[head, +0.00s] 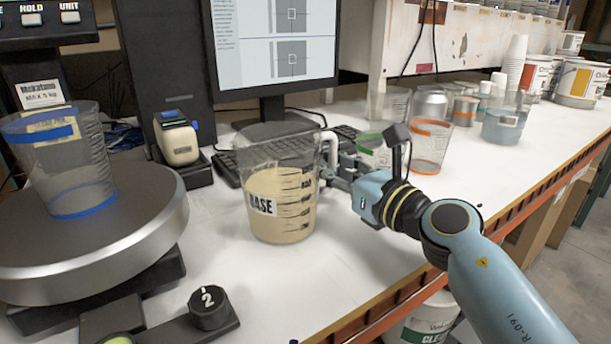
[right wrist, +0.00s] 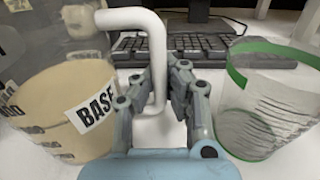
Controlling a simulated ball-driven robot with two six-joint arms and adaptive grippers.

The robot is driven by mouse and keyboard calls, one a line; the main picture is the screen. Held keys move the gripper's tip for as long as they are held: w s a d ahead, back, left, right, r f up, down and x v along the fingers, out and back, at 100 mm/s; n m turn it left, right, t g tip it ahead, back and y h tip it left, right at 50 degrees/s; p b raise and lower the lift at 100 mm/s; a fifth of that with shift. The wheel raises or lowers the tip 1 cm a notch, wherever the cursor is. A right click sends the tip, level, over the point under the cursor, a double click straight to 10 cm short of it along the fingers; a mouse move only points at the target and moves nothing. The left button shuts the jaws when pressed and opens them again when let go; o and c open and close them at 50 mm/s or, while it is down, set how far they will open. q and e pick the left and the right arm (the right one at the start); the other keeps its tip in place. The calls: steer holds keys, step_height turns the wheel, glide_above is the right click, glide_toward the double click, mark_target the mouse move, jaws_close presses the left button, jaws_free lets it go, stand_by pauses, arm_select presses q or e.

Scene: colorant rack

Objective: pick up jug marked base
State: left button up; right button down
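The jug marked base (head: 282,205) is a clear jug with cream-coloured liquid and a white BASE label. It stands upright on the white bench in the middle of the head view. Its white handle (head: 331,150) points right. In the right wrist view the jug (right wrist: 62,112) fills the left side, with the handle (right wrist: 157,62) at centre. My right gripper (head: 342,177) comes from the right, its fingers (right wrist: 163,82) on either side of the handle and close against it; it looks shut on the handle. My left gripper is not in view.
A jug with a green band (right wrist: 255,105) stands close right of my right gripper. A jug with an orange band (head: 430,146) is farther right. A scale (head: 150,225) bearing a blue-banded jug (head: 62,165) stands left. A keyboard (head: 230,168) and monitor are behind.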

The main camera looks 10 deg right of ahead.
mark_target(336, 143)
steer(key=shift+r, duration=0.25)
steer(key=shift+r+p, duration=0.5)
steer(key=shift+r, duration=0.25)
step_height(336, 143, up, 3)
steer(key=shift+f+p, duration=0.1)
steer(key=shift+p, duration=0.6)
steer(key=s+d+r+p, duration=0.3)
steer(key=s+d+r, duration=0.3)
steer(key=s+d, duration=0.2)
steer(key=shift+r, duration=0.15)
